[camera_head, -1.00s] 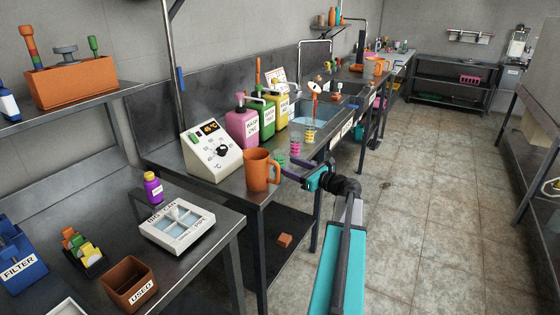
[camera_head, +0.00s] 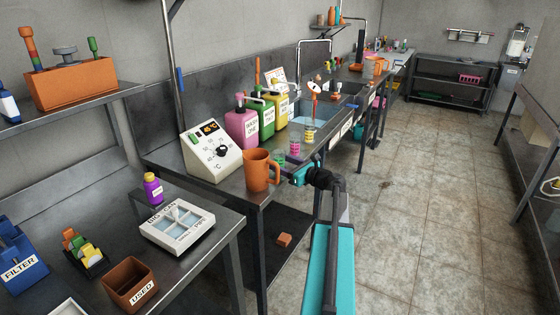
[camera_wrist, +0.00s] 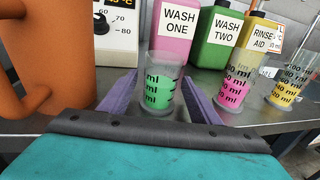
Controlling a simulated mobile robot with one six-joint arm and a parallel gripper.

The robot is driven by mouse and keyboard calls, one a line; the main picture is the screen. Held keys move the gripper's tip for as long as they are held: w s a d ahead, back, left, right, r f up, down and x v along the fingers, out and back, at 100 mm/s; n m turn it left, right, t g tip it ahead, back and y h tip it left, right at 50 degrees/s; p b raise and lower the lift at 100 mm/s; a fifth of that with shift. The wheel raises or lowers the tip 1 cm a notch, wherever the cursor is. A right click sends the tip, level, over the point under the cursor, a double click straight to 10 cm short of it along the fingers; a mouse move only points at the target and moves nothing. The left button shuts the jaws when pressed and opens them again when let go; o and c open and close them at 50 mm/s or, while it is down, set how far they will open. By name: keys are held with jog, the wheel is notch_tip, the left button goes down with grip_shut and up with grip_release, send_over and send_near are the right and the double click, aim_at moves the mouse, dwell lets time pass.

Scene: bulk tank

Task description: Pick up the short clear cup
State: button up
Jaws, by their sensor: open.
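Three clear cups with volume marks stand in a row on the metal counter. The nearest, with a green band, looks the shortest (camera_wrist: 160,88); in the head view it (camera_head: 279,157) is small and partly hidden by my gripper. The pink cup (camera_wrist: 233,85) and the yellow cup (camera_wrist: 291,88) stand to its right in the wrist view. My gripper (camera_wrist: 160,84) is open, its purple fingers on the left and right of the green cup. The cup stands upright between them, and I see no clear contact. In the head view my gripper (camera_head: 290,174) is at the counter's front edge.
A large orange jug (camera_head: 258,170) stands close on the left of my gripper. Behind the cups are the pink WASH ONE (camera_wrist: 176,32), green WASH TWO (camera_wrist: 222,40) and yellow RINSE AID (camera_wrist: 262,42) containers. A white control box (camera_head: 212,151) stands left. The floor beside the counter is clear.

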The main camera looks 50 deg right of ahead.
aim_at(279, 152)
dwell(0.5)
jog(key=c, duration=1.2)
jog(key=shift+r, duration=0.25)
jog(key=shift+r, duration=4.65)
jog(key=shift+r, duration=0.1)
